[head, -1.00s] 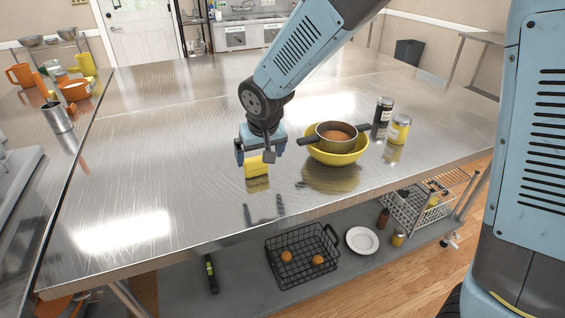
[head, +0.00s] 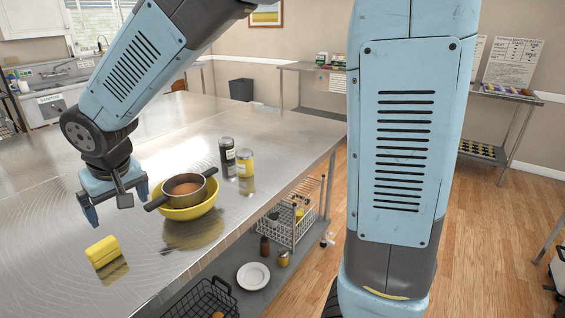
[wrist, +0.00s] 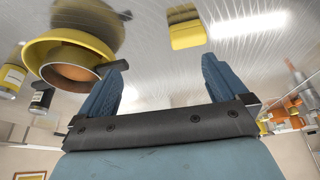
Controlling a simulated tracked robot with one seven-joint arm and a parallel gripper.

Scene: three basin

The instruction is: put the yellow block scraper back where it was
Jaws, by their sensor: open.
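The yellow block scraper (head: 103,252) lies on the steel table (head: 55,295), in front of and below my gripper in the head view. It also shows at the top of the wrist view (wrist: 187,33), beyond my fingertips and apart from them. My gripper (head: 118,202) is open and empty, above the table between the scraper and the yellow bowl. In the wrist view both fingers (wrist: 164,75) are spread with nothing between them.
A yellow bowl (head: 188,211) holding a dark pot (head: 186,189) stands just right of my gripper. A dark jar (head: 227,156) and a yellow jar (head: 245,163) stand behind it. A shelf below holds a plate (head: 253,276) and a wire basket (head: 205,300).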

